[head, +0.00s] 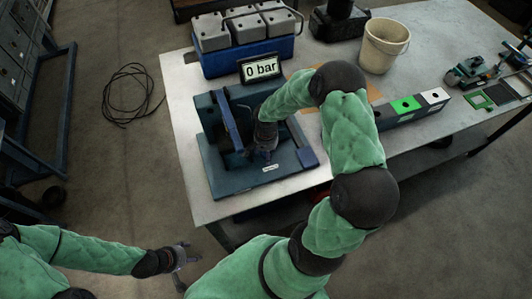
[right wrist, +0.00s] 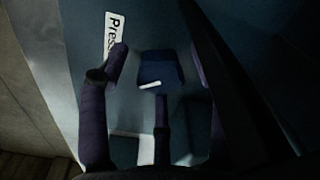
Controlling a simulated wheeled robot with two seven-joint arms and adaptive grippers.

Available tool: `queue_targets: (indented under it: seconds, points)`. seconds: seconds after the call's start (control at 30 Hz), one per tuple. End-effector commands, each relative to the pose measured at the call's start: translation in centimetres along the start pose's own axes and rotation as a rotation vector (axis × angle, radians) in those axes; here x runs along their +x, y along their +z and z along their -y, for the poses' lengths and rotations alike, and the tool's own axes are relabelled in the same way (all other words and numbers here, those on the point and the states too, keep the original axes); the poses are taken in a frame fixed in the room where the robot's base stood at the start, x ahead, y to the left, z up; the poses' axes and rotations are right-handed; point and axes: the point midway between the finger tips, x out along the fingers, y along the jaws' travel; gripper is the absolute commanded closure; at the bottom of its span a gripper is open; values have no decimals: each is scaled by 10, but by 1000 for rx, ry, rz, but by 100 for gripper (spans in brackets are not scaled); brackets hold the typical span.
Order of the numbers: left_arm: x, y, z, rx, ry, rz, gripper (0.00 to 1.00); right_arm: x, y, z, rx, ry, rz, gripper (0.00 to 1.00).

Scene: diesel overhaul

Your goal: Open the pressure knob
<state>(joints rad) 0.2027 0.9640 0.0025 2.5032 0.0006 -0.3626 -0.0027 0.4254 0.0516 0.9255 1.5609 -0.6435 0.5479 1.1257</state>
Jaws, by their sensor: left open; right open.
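The blue press unit (head: 225,183) stands on the table, with a display (head: 261,67) behind it reading "0 bar". My right gripper (head: 265,158) is over the unit, close to a white label (head: 269,168). In the right wrist view its open dark fingers (right wrist: 158,78) spread around a small blue block (right wrist: 160,66), which looks like the pressure knob. I cannot tell whether they touch it. A label (right wrist: 115,34) beginning "Press" is beside it. In the head view my gripper hides the knob. My left gripper (head: 182,257) is open and empty, away from the table.
The table's left edge (head: 180,120) is clear. A black cable (head: 132,95) lies on the floor.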

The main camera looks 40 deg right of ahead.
Motion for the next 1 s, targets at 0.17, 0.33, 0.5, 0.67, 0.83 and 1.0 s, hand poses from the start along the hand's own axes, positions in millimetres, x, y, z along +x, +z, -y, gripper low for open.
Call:
queue_targets:
  seconds: [0.17,0.33,0.5,0.67,0.83,1.0]
  points:
    - [0,0,0,0,0,0,39,4,0,0,0,0,0,36]
    - [0,0,0,0,0,0,39,4,0,0,0,0,0,39]
    - [0,0,0,0,0,0,39,4,0,0,0,0,0,87]
    - [0,0,0,0,0,0,39,4,0,0,-1,0,0,92]
    - [2,0,1,0,0,0,39,4,0,0,-24,0,1,92]
    - [5,0,2,0,0,0,39,5,0,0,-95,0,1,92]
